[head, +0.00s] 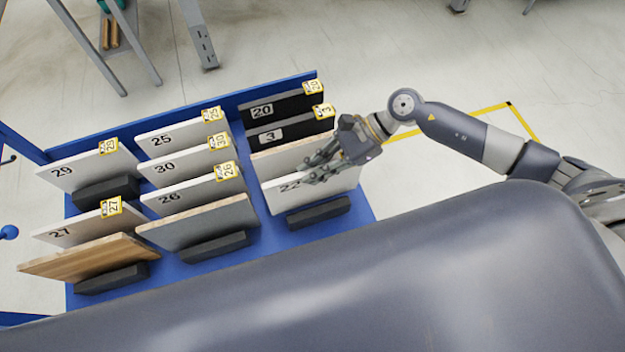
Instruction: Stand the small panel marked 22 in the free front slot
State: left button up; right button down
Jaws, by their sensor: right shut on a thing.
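The white panel marked 22 (318,191) stands slightly tilted at the front of the right column of the blue rack (352,213). A dark foam block (319,213) lies just in front of its lower edge. My right gripper (312,172) is shut on the panel marked 22 near its top edge and covers part of its face. I cannot tell whether the panel's lower edge rests fully in the slot. My left gripper is not in view.
Behind it in the same column stand a pale panel (275,163) and black panels marked 3 (292,130) and 20 (285,108). Middle and left columns hold several panels, including 26 (192,197) and 27 (85,230). My large grey body fills the foreground. Floor to the right is clear.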

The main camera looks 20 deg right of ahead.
jog(key=shift+a+f, duration=0.1)
jog(key=shift+f, duration=0.2)
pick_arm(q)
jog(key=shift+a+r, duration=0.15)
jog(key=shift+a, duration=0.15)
pick_arm(e)
notch_tip(320, 180, down, 4)
jog(key=shift+r, duration=0.2)
jog(key=shift+f, duration=0.2)
jog(key=c, duration=1.6)
grip_release()
jog(key=shift+c, duration=0.2)
jog(key=shift+r, duration=0.15)
